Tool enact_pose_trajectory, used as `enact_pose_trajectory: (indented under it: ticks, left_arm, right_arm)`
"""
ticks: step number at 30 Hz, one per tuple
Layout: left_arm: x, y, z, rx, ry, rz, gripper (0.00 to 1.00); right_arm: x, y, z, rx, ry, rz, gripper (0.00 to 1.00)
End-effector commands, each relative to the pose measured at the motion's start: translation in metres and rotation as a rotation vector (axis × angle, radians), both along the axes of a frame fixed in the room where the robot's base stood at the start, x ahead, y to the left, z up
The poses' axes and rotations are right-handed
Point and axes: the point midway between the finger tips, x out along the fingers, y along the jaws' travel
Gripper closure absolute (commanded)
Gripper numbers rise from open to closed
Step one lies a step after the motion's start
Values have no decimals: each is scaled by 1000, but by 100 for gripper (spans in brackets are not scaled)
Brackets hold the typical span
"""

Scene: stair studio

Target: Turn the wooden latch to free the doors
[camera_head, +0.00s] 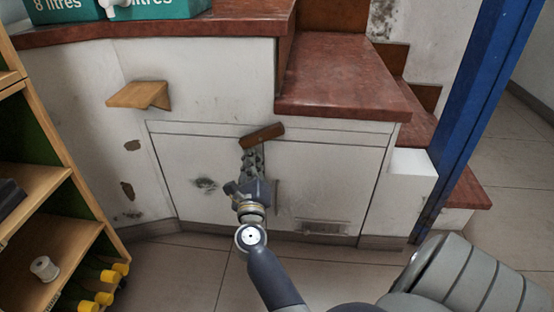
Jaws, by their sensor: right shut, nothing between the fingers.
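The wooden latch (262,136) is a short brown bar on the white cupboard front under the stairs. It sits near the top of the seam between the doors and lies tilted, its right end higher. The left door (185,165) and the right door (335,180) look closed in the wall. My right gripper (252,151) is shut and empty. Its fingertips are just below the latch's left part; I cannot tell whether they touch it. The gripper hides part of the seam. My left gripper is not in view.
Red stone steps (340,80) rise above the cupboard. A small wooden ledge (140,95) juts from the wall at left. A wooden shelf unit (80,210) with yellow-capped bottles stands at far left. A blue post (480,110) stands at right. Tiled floor (175,270) is clear in front.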

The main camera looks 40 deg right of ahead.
Motion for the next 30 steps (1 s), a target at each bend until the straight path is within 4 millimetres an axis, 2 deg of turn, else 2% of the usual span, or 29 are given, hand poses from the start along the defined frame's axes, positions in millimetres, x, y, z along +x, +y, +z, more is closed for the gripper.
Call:
enact_pose_trajectory:
  ticks: [6,16,27,30]
  left_arm:
    - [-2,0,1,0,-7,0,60]
    - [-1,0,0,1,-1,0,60]
    - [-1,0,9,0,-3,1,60]
    - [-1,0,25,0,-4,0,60]
  right_arm:
    - [8,7,7,90,-108,1,100]
    - [6,5,5,84,-100,0,100]
    - [-9,-7,-1,-57,66,1,100]
    - [-19,-7,2,-102,118,2,100]
